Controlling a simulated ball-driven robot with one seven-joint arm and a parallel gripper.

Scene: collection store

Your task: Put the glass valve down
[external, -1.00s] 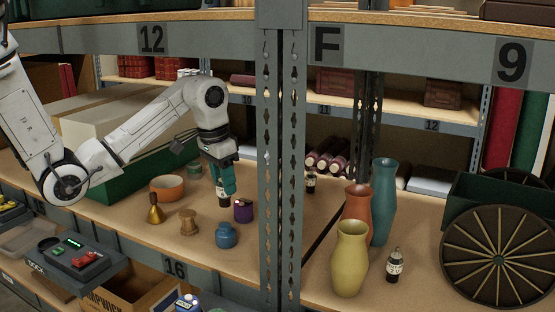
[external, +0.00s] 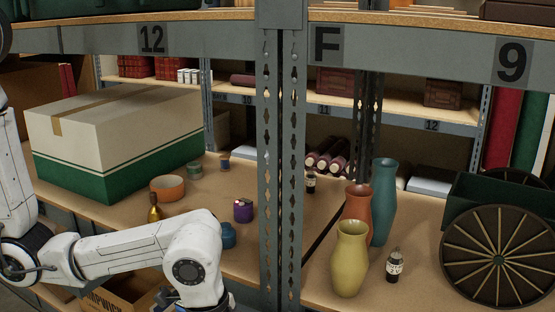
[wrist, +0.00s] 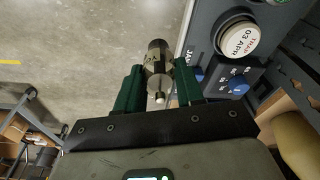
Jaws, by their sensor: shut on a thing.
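The glass valve (wrist: 157,56), a small grey, shiny cylinder with a pale tip, is between the green fingers of my gripper (wrist: 160,82) in the wrist view. The gripper is shut on it. Grey concrete floor shows beyond it, and the valve appears held in the air, apart from any surface. In the external view my forearm reaches low across the shelf front, and the gripper and valve are out of sight below the picture edge.
A grey unit with a round white labelled part (wrist: 238,38) and a blue part (wrist: 238,82) are close right of the fingers. On the shelf stand an orange bowl (external: 167,187), brass bell (external: 154,212), purple pot (external: 243,210) and blue pot (external: 228,237). A large box (external: 115,140) stands behind.

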